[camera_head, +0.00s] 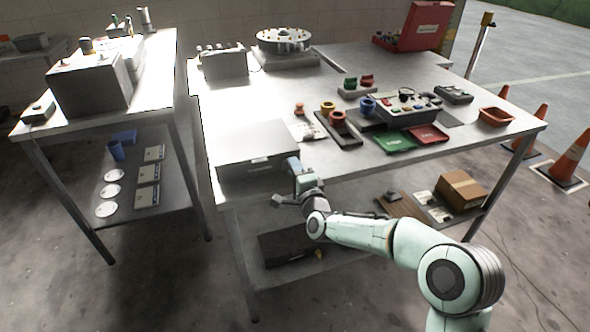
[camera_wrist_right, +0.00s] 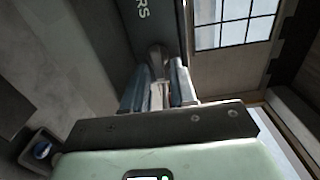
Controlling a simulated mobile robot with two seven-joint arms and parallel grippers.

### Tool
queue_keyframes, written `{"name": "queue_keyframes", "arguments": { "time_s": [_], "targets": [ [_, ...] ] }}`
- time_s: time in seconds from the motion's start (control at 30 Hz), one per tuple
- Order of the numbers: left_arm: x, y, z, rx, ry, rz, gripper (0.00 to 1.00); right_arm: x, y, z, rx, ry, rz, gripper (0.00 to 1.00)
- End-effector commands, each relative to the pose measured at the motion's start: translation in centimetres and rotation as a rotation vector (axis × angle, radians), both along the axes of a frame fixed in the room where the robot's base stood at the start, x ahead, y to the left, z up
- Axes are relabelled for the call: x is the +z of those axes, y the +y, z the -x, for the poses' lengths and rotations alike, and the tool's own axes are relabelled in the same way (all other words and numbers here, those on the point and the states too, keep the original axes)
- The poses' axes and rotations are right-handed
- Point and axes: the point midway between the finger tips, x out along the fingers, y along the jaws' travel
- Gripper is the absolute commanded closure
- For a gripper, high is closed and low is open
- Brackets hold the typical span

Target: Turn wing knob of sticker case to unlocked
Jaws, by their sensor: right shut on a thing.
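The sticker case (camera_head: 240,143) is a flat grey box at the front left of the main table. Its dark front with the letters "RS" shows in the wrist view (camera_wrist_right: 146,30). My right gripper (camera_head: 294,165) is at the right end of the case's front. In the wrist view my right gripper (camera_wrist_right: 158,85) is shut on the wing knob (camera_wrist_right: 157,58), a small grey piece on the case's front. The fingers hide most of the knob, so its angle cannot be told. My left gripper is out of view.
Ring holders (camera_head: 338,125), a green tray (camera_head: 394,141) and a red tray (camera_head: 428,134) lie right of the case. A lower shelf holds a cardboard box (camera_head: 463,189). A second table (camera_head: 155,75) stands left, across a gap. Orange cones (camera_head: 571,158) stand at right.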

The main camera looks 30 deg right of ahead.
Motion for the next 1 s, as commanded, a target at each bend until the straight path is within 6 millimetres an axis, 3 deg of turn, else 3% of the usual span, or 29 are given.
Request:
{"name": "queue_keyframes", "arguments": {
  "time_s": [0.37,0.4,0.43,1.0],
  "targets": [
    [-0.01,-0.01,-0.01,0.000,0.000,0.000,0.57,-0.14,0.13,-0.01,0.003,0.001,-0.008,1.00],
    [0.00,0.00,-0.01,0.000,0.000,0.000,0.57,-0.13,0.13,0.00,0.003,0.001,-0.008,0.70],
    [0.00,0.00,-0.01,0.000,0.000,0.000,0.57,-0.13,0.13,-0.01,0.003,0.001,-0.008,0.65],
    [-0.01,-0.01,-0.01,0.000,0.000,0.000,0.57,-0.08,0.04,0.01,0.001,0.018,0.058,0.65]
  ]
}}
